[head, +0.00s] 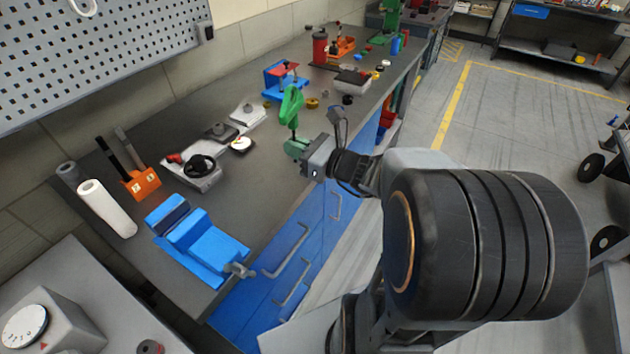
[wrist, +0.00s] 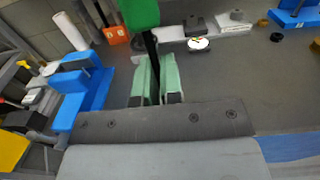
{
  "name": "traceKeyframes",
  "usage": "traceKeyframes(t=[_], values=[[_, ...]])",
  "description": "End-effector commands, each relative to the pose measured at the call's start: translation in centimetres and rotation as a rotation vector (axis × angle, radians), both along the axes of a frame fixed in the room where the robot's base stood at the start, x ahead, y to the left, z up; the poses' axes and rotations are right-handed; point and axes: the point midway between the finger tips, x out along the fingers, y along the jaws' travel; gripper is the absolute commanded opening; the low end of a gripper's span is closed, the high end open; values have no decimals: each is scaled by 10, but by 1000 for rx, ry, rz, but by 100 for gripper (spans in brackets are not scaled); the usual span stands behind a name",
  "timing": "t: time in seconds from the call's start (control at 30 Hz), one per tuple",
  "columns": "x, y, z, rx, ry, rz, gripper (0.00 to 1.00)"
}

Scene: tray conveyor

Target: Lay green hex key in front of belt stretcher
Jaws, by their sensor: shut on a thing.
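The green hex key (head: 291,104) stands upright in my gripper (head: 296,149), its green handle at the top. In the wrist view its green handle (wrist: 139,13) is at the top edge and its dark shaft runs down between the pale green fingers of my gripper (wrist: 156,72). The gripper is shut on the shaft, above the front part of the workbench (head: 250,190). I cannot tell for sure which thing is the belt stretcher. A grey device with a black handwheel (head: 198,168) stands on the bench, left of my gripper.
A blue vise (head: 203,245) sits at the near end of the bench. An orange holder (head: 142,183) and a white roll (head: 107,208) stand near the wall. Scales (head: 242,144), a blue stand (head: 285,82) and small parts lie farther along. Bare bench top lies between the vise and my gripper.

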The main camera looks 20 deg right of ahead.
Motion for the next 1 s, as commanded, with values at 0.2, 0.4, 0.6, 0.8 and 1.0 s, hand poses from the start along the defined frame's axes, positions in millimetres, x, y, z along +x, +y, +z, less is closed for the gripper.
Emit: traceKeyframes(t=[0.2, 0.4, 0.6, 0.8, 1.0], values=[[-19, 0, -1, -1, -2, -19, 0], [-11, -10, -4, 5, 6, -25, 0], [4, -21, 0, 8, 11, -18, 0], [11, -26, -6, 9, 9, -21, 0], [37, -49, -33, 4, 3, -27, 0]])
